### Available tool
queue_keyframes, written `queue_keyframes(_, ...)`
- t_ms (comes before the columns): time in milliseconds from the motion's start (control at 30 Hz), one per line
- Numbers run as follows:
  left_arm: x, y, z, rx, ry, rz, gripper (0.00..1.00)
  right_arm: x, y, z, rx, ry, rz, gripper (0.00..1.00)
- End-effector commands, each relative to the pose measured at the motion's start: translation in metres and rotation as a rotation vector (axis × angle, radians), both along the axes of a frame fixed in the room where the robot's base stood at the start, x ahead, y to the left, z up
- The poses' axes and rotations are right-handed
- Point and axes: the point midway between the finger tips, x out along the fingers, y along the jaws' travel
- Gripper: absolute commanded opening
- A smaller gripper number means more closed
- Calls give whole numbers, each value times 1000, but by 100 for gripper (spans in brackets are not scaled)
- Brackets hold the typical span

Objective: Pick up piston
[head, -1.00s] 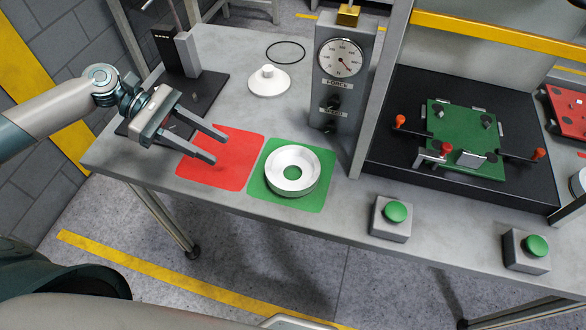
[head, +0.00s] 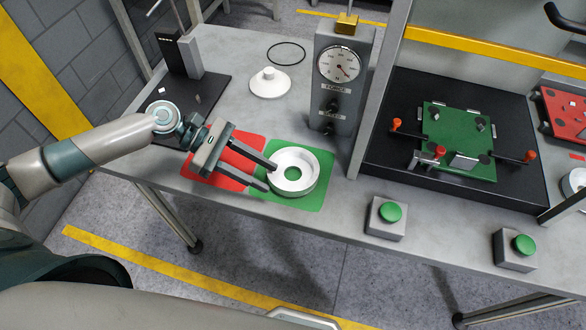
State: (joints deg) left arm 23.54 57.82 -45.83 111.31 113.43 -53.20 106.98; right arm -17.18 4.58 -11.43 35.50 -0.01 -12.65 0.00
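A thick white ring (head: 293,172) with a round central hole lies on the green mat (head: 318,200). A white disc with a raised central knob (head: 270,83) lies farther back on the table. I cannot tell for sure which of these two is the piston. My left gripper (head: 270,178) is open and empty, its two fingers pointing right at the ring. The fingertips are at the ring's left edge; whether they touch it I cannot tell. My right gripper is not in view.
A red mat (head: 225,165) lies under my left gripper. A grey gauge press (head: 340,85) stands behind the ring. A black fixture with a green plate (head: 458,135) is at the right. Two green-button boxes (head: 387,217) stand along the front edge. A thin black ring (head: 286,53) lies at the back.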

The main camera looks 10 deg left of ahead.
Motion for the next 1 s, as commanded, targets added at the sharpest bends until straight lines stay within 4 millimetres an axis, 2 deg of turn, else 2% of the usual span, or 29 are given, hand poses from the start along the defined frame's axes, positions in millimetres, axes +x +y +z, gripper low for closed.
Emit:
queue_keyframes(333,0,-2,0,-1,1,0,37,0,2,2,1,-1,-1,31)
queue_keyframes(700,-4,-38,-18,-3,3,-1,37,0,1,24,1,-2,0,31)
queue_keyframes(1000,-4,-46,-25,0,2,1,37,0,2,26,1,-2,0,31)
